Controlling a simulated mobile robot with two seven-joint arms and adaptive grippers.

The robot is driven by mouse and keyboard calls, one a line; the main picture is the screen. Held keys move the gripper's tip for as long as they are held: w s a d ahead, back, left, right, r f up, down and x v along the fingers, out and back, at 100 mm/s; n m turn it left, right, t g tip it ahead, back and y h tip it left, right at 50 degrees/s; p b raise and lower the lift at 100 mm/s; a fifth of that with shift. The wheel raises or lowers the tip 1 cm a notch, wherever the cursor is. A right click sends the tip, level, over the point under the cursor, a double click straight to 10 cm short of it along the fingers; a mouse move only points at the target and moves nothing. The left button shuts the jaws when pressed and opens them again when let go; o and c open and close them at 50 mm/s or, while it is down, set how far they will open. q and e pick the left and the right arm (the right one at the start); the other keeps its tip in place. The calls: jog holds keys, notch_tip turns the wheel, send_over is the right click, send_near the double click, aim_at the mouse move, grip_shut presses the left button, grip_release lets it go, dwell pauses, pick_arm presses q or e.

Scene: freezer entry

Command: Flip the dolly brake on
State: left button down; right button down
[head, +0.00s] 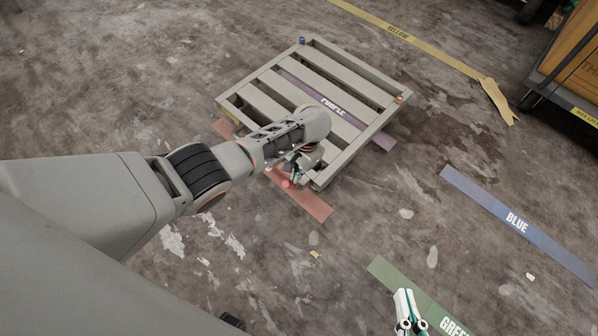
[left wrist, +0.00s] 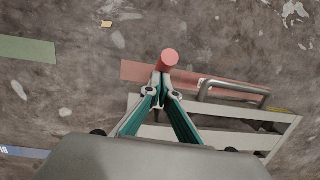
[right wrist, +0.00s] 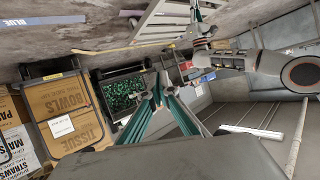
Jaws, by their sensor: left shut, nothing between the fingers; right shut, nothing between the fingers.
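The dolly is a grey slatted platform (head: 345,55) low on the floor in the upper middle of the head view. A red round-ended brake part (head: 286,184) shows at its near edge, and its red cap appears large in the left wrist view (left wrist: 169,56). My left gripper (head: 295,172) is shut and empty, its fingertips right beside the red part; whether they touch cannot be told. My left arm hides part of the dolly's near left side. My right gripper (head: 404,296) is shut and empty above the green floor strip; it also shows in the right wrist view (right wrist: 160,92).
A red floor strip (head: 308,202) runs under the dolly's near edge, and a purple strip (head: 383,140) under its middle. A blue strip (head: 515,222), a green strip (head: 385,270) and a yellow strip (head: 420,42) lie around it. A loaded cart (head: 575,65) stands at upper right.

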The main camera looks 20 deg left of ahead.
aim_at(285, 186)
jog(key=shift+r, duration=0.1)
